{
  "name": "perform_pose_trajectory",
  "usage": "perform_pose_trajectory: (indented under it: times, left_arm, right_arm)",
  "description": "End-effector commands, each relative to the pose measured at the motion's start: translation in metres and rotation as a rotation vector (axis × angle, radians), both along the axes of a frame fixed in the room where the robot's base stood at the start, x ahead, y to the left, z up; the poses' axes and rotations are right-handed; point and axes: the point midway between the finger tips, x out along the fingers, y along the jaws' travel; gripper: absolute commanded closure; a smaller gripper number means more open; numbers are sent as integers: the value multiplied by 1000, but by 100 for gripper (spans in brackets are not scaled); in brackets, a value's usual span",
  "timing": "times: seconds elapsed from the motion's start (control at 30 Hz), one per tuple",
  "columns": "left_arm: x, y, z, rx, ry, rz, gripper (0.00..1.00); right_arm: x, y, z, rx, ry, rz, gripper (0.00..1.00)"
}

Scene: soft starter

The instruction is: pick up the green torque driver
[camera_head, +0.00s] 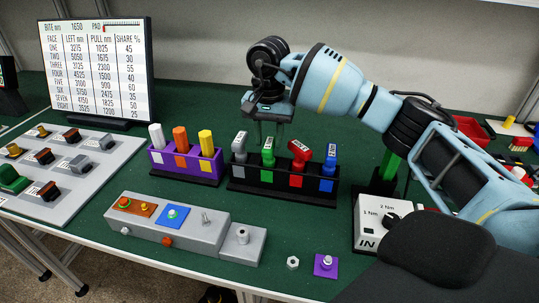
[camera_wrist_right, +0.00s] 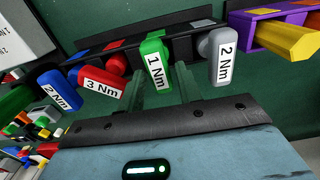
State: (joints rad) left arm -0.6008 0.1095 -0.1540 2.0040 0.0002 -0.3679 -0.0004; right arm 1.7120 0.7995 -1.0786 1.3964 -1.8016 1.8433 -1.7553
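The green torque driver (camera_head: 268,152) stands in a black rack (camera_head: 262,187) between a grey driver (camera_head: 239,148) and a red one (camera_head: 300,153). In the wrist view the green driver (camera_wrist_right: 155,58) shows a "1 Nm" label on its handle. My right gripper (camera_head: 269,142) points down from above at the green driver. In the wrist view its fingers (camera_wrist_right: 163,88) are apart, one to each side of the green handle. I cannot tell whether they touch it. My left gripper is not in view.
A blue driver (camera_head: 329,160) ends the rack at right. A purple holder (camera_head: 187,165) with white, orange and yellow tools stands to its left. A grey fixture block (camera_head: 180,222) lies in front. A white dial box (camera_head: 383,222) stands at right under my arm.

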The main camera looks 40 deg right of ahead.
Motion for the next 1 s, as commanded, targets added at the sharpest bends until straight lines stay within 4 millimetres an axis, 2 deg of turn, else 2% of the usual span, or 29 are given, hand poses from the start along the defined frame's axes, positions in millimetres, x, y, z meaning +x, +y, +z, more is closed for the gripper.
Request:
perform_pose_trajectory:
  times: [0.23,0.53,0.8,1.0]
  left_arm:
    - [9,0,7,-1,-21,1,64]
    - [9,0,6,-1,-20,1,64]
    - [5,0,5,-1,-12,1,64]
    - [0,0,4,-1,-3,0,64]
  right_arm:
    - [-1,-1,-31,-1,0,0,65]
    - [-1,-1,-36,-1,-1,0,65]
    - [-1,-1,-35,-1,-1,-1,98]
    - [0,-1,-34,-1,-2,-1,99]
